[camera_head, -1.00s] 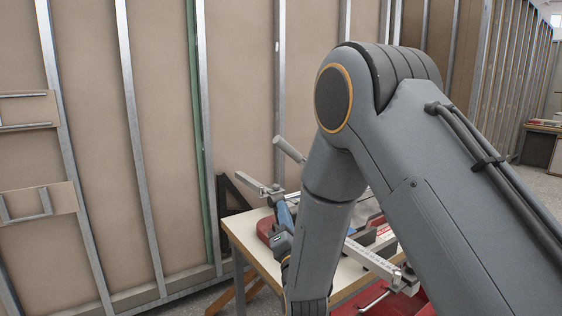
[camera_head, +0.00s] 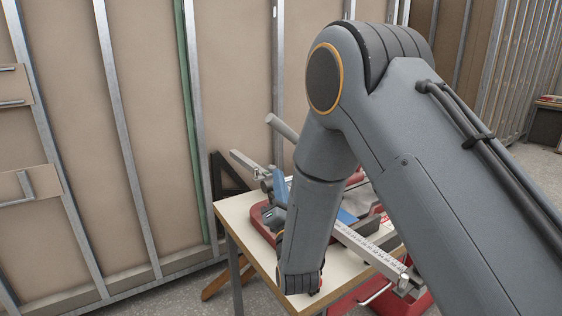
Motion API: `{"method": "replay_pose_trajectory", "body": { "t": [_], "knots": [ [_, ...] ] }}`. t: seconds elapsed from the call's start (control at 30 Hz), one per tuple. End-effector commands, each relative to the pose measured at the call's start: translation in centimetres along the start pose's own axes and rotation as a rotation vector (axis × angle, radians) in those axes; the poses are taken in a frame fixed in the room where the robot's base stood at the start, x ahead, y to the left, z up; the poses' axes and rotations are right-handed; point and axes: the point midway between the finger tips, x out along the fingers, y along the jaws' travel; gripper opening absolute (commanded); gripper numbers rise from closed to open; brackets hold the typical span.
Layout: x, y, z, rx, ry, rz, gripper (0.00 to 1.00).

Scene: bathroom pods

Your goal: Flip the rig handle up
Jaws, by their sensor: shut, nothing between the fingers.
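The rig (camera_head: 267,217) stands on a small table (camera_head: 240,212). It has a red base, blue parts and a long pale ruler bar (camera_head: 362,246) reaching to the front right. A grey rod-like handle (camera_head: 282,128) sticks up from it, tilted toward the upper left; its lower end is hidden behind my arm. My arm hangs down in front of the rig and covers its middle. My gripper is not visible; the arm's lower end shows over the front part of the table.
A wall of brown panels with metal studs (camera_head: 113,120) stands close behind the table. A red object (camera_head: 405,300) with a metal bar sits at the table's front right. Grey floor (camera_head: 185,292) shows at the lower left; a desk (camera_head: 547,125) stands far right.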

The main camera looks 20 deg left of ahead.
Motion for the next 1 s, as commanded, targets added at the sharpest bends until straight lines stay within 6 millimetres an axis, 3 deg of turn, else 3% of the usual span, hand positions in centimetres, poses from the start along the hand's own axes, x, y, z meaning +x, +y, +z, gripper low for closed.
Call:
{"method": "replay_pose_trajectory", "body": {
  "t": [0.5,0.7,1.0],
  "knots": [
    [9.5,0.0,0.4,-0.002,-0.004,-0.001,0.0],
    [11.3,-0.1,2.5,-0.002,-0.003,-0.004,0.0],
    [12.1,-0.3,3.1,-0.002,-0.002,-0.003,0.0]
  ]
}}
